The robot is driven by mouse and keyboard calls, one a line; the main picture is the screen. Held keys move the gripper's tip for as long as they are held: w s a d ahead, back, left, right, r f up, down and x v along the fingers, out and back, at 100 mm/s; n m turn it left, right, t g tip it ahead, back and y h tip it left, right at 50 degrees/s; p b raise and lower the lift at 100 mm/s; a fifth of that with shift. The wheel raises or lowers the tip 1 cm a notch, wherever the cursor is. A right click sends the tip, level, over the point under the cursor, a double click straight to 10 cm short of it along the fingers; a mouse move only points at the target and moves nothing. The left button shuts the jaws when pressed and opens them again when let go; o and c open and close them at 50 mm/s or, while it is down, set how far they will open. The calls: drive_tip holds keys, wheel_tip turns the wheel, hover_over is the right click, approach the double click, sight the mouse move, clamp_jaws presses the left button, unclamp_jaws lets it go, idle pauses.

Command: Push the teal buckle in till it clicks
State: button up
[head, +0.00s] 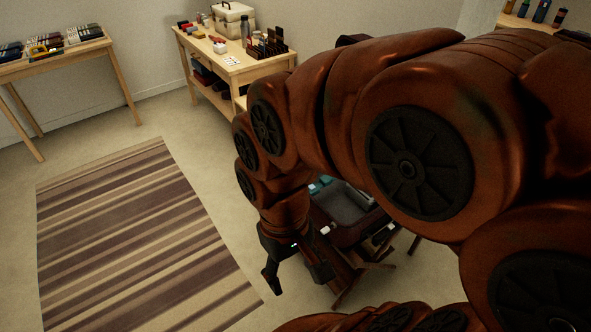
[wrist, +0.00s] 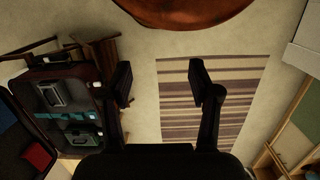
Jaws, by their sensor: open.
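An open dark red suitcase (wrist: 36,75) lies at the left of the wrist view on a low wooden stand. A teal strap with the teal buckle (wrist: 78,116) runs across its grey inside; the buckle is too small and dark to tell whether its halves are joined. In the head view the suitcase (head: 345,235) is partly hidden behind my arm, and a bit of teal shows at its far side. My gripper (wrist: 160,82) is open and empty, over the floor to the right of the suitcase. It also shows in the head view (head: 296,277), apart from the buckle.
A striped rug (head: 140,240) covers the floor at left. A wooden table (head: 235,65) with boxes and bottles stands at the back, and another table (head: 60,57) with trays at far left. Grey and dark packed items (wrist: 52,94) lie in the suitcase beside the strap.

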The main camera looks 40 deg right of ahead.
drive_tip(key=w+d+m+b, duration=0.1)
drive_tip(key=w+d+m, duration=0.15)
drive_tip(key=w, duration=0.45)
drive_tip(key=w+d+m, duration=0.2)
drive_tip(key=w+d, duration=0.2)
drive_tip(key=w, duration=0.4)
drive_tip(key=m+t+b, duration=0.2)
drive_tip(key=m+b, duration=0.3)
drive_tip(key=m, duration=0.8)
hover_over(326, 178)
drive_tip(key=a, duration=0.1)
wheel_tip(326, 178, down, 25)
drive_tip(key=shift+f, duration=0.1)
drive_tip(key=shift+d+f+p, duration=0.3)
drive_tip(key=shift+d+f, duration=0.2)
drive_tip(key=shift+f, duration=0.05)
wheel_tip(326, 178, down, 8)
drive_tip(key=shift+r+p, duration=0.25)
drive_tip(key=shift+p, duration=0.45)
clamp_jaws()
